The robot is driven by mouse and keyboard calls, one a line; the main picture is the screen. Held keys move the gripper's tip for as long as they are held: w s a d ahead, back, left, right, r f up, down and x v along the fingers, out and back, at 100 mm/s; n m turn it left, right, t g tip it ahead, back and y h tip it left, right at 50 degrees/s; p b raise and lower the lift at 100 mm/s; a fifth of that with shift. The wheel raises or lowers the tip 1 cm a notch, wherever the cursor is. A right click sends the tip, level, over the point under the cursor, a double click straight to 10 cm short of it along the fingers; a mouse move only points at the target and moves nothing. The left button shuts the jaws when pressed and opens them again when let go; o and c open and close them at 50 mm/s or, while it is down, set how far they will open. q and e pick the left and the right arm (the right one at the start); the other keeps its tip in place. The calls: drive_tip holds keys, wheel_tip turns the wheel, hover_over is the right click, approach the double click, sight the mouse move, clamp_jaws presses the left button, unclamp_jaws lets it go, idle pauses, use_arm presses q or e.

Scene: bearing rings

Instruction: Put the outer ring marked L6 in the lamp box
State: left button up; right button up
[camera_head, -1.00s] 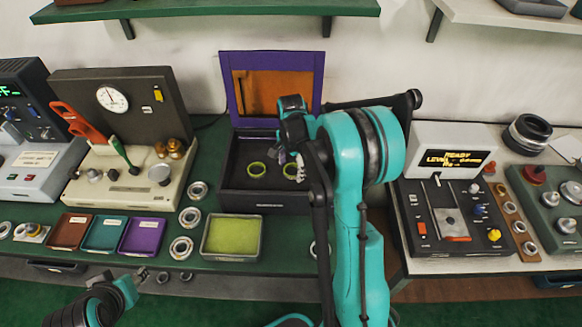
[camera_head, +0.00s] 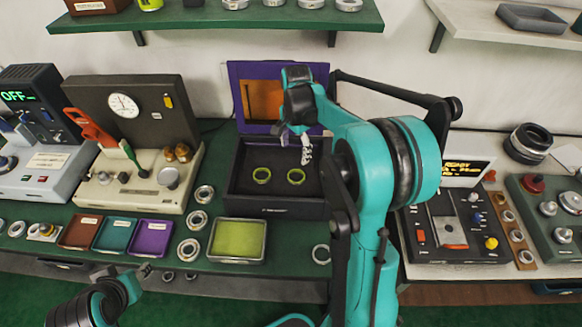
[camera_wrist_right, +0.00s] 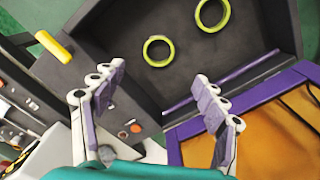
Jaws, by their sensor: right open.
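The lamp box appears to be the dark open box (camera_head: 275,211) with a purple-rimmed lid, at the middle of the bench. Two yellow-green rings lie apart on its floor, a left one (camera_head: 262,183) and a right one (camera_head: 296,183). The right wrist view also shows both rings (camera_wrist_right: 157,66) (camera_wrist_right: 197,17). No L6 mark is readable on any ring. My right gripper (camera_head: 306,150) is above the box near its lid, behind the right ring in the head view. Its fingers (camera_wrist_right: 160,103) are apart and empty. My left gripper (camera_head: 140,275) is low at the left; its opening is unclear.
A yellow-green tray (camera_head: 216,259) stands before the box. Loose metal rings (camera_head: 188,257) lie left of it, and another (camera_head: 321,263) lies right. Small brown, teal and purple trays (camera_head: 152,254) stand farther left. Instruments flank the box; a shelf (camera_head: 230,22) hangs above.

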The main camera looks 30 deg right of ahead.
drive_tip(key=s+a+r+n+t, duration=0.3)
drive_tip(key=s+a+r+n, duration=0.3)
drive_tip(key=s+a+n, duration=0.3)
drive_tip(key=s+a+f+n+t, duration=0.1)
drive_tip(key=s+a+n+t, duration=0.1)
drive_tip(key=s, duration=0.3)
drive_tip(key=s+a+f+n+t, duration=0.1)
drive_tip(key=s+a+n+t, duration=0.1)
drive_tip(key=s+a+n, duration=0.1)
drive_tip(key=shift+s+a+n, duration=0.3)
drive_tip(key=shift+s+n, duration=0.55)
drive_tip(key=shift+n, duration=0.15)
drive_tip(key=shift+f, duration=0.1)
drive_tip(key=shift+f+b, duration=0.45)
drive_tip(key=shift+b, duration=0.05)
